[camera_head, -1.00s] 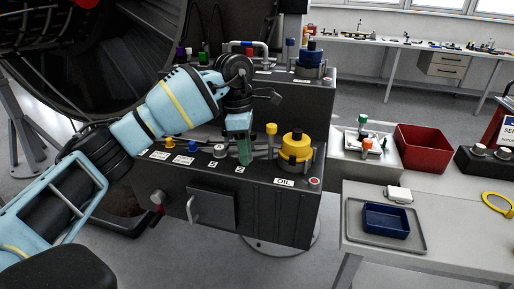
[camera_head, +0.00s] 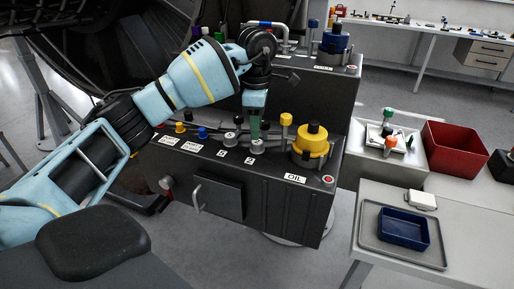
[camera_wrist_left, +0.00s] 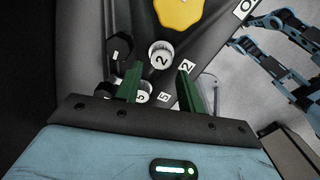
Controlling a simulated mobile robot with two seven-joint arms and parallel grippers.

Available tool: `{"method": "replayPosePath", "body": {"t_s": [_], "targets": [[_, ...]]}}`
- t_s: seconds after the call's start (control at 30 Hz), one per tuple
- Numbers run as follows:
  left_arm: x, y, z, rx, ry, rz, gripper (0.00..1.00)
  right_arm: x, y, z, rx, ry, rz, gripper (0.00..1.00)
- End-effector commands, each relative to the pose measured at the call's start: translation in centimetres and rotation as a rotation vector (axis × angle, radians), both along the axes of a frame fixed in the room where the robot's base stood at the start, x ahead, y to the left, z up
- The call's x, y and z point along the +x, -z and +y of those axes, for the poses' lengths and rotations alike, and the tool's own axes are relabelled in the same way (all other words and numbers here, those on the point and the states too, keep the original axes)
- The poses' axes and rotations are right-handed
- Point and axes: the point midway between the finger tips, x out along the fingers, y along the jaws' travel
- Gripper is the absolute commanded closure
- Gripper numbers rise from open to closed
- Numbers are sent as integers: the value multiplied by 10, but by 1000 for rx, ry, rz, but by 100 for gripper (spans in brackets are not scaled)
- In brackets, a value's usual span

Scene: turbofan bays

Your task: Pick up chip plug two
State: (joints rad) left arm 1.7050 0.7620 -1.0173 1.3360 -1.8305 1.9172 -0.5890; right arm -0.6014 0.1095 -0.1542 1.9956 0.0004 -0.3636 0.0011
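Chip plug two (camera_wrist_left: 160,55) is a round white-topped cap with a black "2", standing in the dark panel. It shows in the head view as a silver knob (camera_head: 257,147) just under my left gripper (camera_head: 255,130). In the left wrist view my left gripper (camera_wrist_left: 158,72) is open, its two green fingers apart. The plug's top shows in the gap between the fingertips, a little beyond them. Nothing is held. A second white plug marked "5" (camera_wrist_left: 141,96) is partly hidden by the left-hand finger.
A yellow OIL cap (camera_head: 311,145) and a thin yellow-topped post (camera_head: 286,125) stand right of the plug. Blue (camera_head: 202,133) and yellow (camera_head: 180,127) knobs stand left. A grey tray (camera_head: 372,236) with a blue bin (camera_head: 404,243) and a red bin (camera_head: 455,147) are at right.

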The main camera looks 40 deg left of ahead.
Motion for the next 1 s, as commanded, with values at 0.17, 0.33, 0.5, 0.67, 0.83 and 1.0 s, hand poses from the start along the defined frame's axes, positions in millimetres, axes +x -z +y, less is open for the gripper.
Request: {"method": "replayPosePath", "body": {"t_s": [0.17, 0.33, 0.5, 0.67, 0.83, 1.0], "targets": [[-2, 25, -2, 2, 0, 2, 61, 10, -9, 0, 1, 0, -24, 64], [-1, 43, -2, 0, 0, 1, 61, 10, -10, 0, 1, 1, -25, 64], [-1, 47, -3, 0, 0, 0, 61, 8, -8, 0, 0, 0, -20, 64], [-1, 47, -2, 0, 0, 0, 66, 3, -5, -1, -2, -1, -10, 64], [-1, 46, -2, 0, 0, 0, 88, -3, -4, -1, -3, -2, 1, 64], [-1, 46, -2, 0, 0, -1, 96, -3, -4, -1, -4, -3, 1, 64]]}}
